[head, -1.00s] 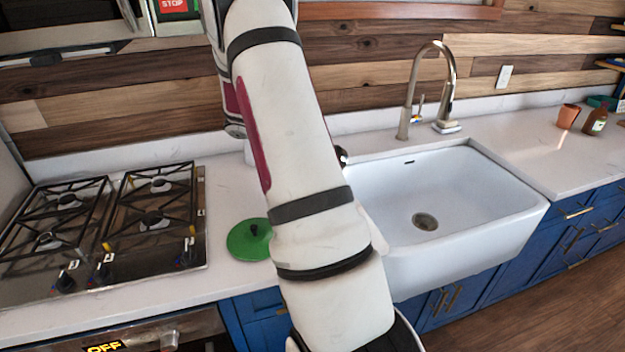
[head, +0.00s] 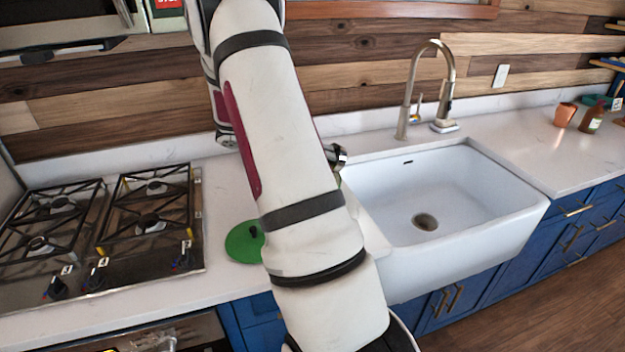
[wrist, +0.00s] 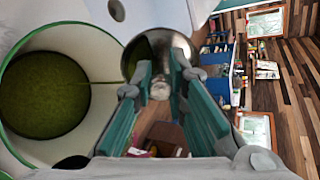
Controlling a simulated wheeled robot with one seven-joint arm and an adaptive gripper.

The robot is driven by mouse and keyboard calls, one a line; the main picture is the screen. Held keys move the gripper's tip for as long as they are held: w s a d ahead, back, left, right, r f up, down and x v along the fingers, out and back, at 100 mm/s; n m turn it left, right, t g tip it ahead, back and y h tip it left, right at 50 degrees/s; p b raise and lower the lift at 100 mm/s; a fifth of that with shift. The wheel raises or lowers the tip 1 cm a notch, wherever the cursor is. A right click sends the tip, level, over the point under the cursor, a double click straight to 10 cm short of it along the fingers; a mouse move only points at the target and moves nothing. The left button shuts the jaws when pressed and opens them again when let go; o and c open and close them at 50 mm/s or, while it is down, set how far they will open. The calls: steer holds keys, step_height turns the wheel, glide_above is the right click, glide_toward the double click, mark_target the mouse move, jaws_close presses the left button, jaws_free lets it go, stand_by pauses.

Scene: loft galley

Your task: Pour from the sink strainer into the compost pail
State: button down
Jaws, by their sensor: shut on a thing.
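The sink strainer (wrist: 160,44), a small shiny metal cup, is between the teal fingers of my gripper (wrist: 161,80) in the wrist view. My gripper is shut on it. The strainer looks tilted, with a greenish tone inside; I cannot tell its contents. The compost pail (wrist: 106,82), cream with a green rim, stands open at the left of the wrist view, close beside the strainer. Its inside shows dark green at the bottom. In the head view my arm hides my gripper and most of the pail; a shiny metal bit (head: 336,155) shows past the arm.
A round green lid (head: 243,243) with a dark knob lies on the counter. A gas stove (head: 120,240) is at left, a white sink (head: 425,195) with a tall faucet (head: 408,95) at right. A terracotta cup (head: 564,114) and brown bottle (head: 591,119) stand far right.

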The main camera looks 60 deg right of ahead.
steer(key=shift+w+a+f+g+h+b, duration=0.1)
steer(key=shift+w+a+g+h+b, duration=0.15)
steer(key=shift+g+h+b, duration=0.65)
stand_by(0.3)
steer(key=shift+w+a+f+h+b, duration=0.1)
steer(key=shift+w+a+h+b, duration=0.3)
steer(key=shift+w+a+b, duration=0.4)
stand_by(0.6)
steer(key=shift+w+a+f+g+h+b, duration=0.15)
steer(key=shift+a+f+g+h+b, duration=0.2)
steer(key=shift+g+h, duration=0.3)
steer(key=shift+w+a+f+g+h+b, duration=0.1)
steer(key=shift+a+g+h+b, duration=0.05)
steer(key=shift+g+h+b, duration=0.4)
stand_by(1.4)
steer(key=shift+w+a+r+g+h, duration=0.1)
steer(key=shift+r+g+h, duration=0.3)
steer(key=shift+r, duration=0.3)
steer(key=shift+w+a+r+g+h, duration=0.1)
steer(key=shift+r+g+h, duration=0.25)
steer(key=shift+r, duration=0.3)
